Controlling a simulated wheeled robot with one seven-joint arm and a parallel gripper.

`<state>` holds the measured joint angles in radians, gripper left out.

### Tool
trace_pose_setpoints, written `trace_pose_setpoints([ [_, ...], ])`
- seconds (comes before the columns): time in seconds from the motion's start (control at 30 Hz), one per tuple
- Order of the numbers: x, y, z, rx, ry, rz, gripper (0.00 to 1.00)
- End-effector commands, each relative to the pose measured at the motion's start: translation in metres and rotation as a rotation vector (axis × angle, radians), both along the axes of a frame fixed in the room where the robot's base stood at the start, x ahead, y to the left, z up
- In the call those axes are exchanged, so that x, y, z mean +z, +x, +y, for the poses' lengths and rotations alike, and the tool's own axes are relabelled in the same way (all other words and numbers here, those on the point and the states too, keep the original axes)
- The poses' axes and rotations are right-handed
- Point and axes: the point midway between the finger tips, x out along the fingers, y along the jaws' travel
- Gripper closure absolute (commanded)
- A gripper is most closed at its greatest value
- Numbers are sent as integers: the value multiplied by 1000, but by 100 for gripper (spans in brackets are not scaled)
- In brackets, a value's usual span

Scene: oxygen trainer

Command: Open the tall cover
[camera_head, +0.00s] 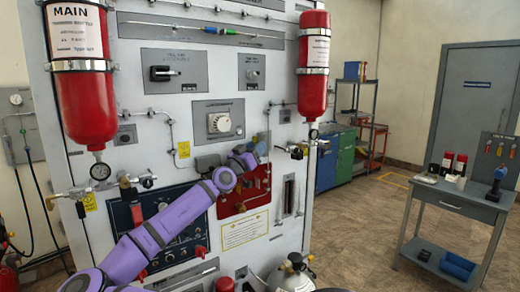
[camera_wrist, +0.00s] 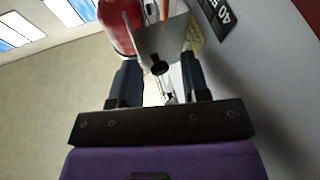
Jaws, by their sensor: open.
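My gripper (camera_head: 256,157) is in front of the white trainer panel, over the upper part of a red plate (camera_head: 261,184). In the wrist view my gripper (camera_wrist: 161,76) is open, with its two dark fingers apart. A grey plate (camera_wrist: 166,38) with a round black knob (camera_wrist: 160,67) shows beyond and between the fingers. It may be the tall cover, but I cannot be sure. I cannot tell whether the fingers touch it. My arm hides part of the red plate and its surroundings in the head view.
Red cylinders stand at the panel's left (camera_head: 84,85) and right (camera_head: 313,65). A grey cart (camera_head: 455,197) stands at far right, with open floor between.

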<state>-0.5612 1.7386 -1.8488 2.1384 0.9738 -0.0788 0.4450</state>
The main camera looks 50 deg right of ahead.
Motion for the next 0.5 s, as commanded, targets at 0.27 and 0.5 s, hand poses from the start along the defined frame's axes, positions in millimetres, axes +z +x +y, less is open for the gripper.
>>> trace_pose_setpoints([
  [0.27,33,1,0,3,-1,-4,58],
  [0.5,37,-38,24,3,1,-4,58],
])
